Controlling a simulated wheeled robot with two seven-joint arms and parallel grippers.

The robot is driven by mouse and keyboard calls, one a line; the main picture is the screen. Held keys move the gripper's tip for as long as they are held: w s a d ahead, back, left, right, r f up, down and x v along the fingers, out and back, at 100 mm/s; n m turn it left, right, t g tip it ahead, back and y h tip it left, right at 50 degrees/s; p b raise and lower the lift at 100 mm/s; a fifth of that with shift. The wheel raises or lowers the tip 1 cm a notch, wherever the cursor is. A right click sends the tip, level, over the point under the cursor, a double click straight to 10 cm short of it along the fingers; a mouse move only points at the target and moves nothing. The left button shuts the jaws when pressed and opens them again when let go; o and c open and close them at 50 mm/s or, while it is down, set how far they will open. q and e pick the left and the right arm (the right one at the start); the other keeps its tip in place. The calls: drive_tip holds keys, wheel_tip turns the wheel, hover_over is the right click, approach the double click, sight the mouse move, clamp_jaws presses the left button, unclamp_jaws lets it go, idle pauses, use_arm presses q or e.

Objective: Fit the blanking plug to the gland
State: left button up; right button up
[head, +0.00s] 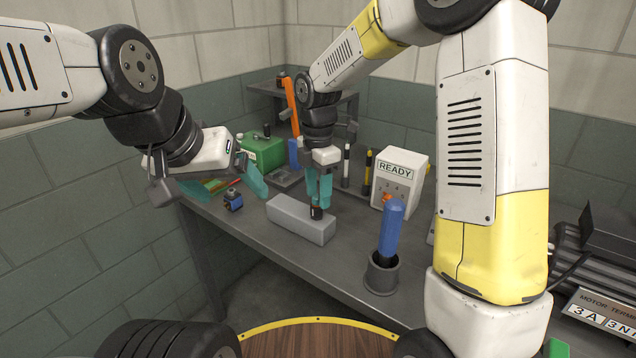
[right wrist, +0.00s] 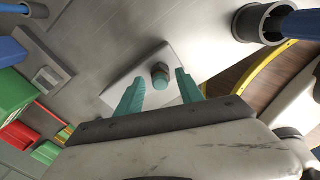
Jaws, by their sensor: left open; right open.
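A small dark round fitting (head: 316,212) with a teal top stands upright on a light grey block (head: 290,224). I cannot tell whether it is the gland, the blanking plug, or both together. My right gripper (head: 319,188) points down over the block, open, with its teal fingers on either side of the fitting. In the right wrist view the fitting (right wrist: 160,76) shows between the two spread fingers, with a gap on each side. My left gripper (head: 250,182) is open and empty above the table's left end.
A small blue and black part (head: 233,201) lies left of the block. A blue-handled tool stands in a dark cup (head: 382,274) at the right front. A white READY box (head: 400,180), a green box (head: 262,152) and upright sticks stand behind.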

wheel_tip(320, 180, up, 8)
drive_tip(key=shift+f, duration=0.1)
idle(0.4)
idle(0.5)
drive_tip(key=shift+s+d+r+m, duration=0.2)
drive_tip(key=shift+d+r+m, duration=0.05)
drive_tip(key=shift+d+m, duration=0.05)
drive_tip(key=s+d+r+m+t+y, duration=0.1)
drive_tip(key=s+d+r+m+t, duration=0.1)
drive_tip(key=s+d+m, duration=0.4)
drive_tip(key=s+d+r+m+t+y, duration=0.1)
drive_tip(key=s+d+r+m+t, duration=0.2)
drive_tip(key=s+d+m, duration=0.4)
drive_tip(key=s+m+t, duration=0.1)
drive_tip(key=s+m, duration=0.5)
drive_tip(key=m, duration=0.4)
drive_tip(key=shift+s+d+r, duration=0.15)
drive_tip(key=shift+d, duration=0.15)
